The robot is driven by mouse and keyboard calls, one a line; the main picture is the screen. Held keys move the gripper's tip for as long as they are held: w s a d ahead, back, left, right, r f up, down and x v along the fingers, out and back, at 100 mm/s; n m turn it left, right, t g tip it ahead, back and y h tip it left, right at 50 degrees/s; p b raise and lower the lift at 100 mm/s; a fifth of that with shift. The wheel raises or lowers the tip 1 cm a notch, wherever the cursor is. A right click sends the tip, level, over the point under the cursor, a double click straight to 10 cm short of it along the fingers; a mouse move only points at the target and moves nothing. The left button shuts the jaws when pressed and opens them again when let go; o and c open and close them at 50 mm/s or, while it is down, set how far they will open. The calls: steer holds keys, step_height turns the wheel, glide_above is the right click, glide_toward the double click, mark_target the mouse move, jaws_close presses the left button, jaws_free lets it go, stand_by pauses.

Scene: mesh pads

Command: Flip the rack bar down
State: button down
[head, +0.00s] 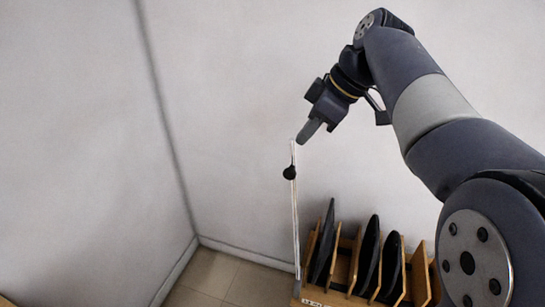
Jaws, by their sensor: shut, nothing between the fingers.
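The rack bar (295,215) is a thin pale upright bar at the left end of a wooden rack (341,274). It carries a small black knob (289,173) on its upper part. My gripper (304,138) is shut and empty, pointing down and to the left, with its tip at or very near the bar's top end. I cannot tell whether it touches the bar. The bar's foot is at the rack's left front corner.
Several black discs (369,254) stand upright between the rack's wooden dividers. White walls (70,130) meet in a corner behind the rack. Tiled floor (213,276) shows at the lower left. The space left of the bar looks clear.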

stand_by(0.3)
steer(key=x, duration=1)
steer(key=shift+s, duration=0.1)
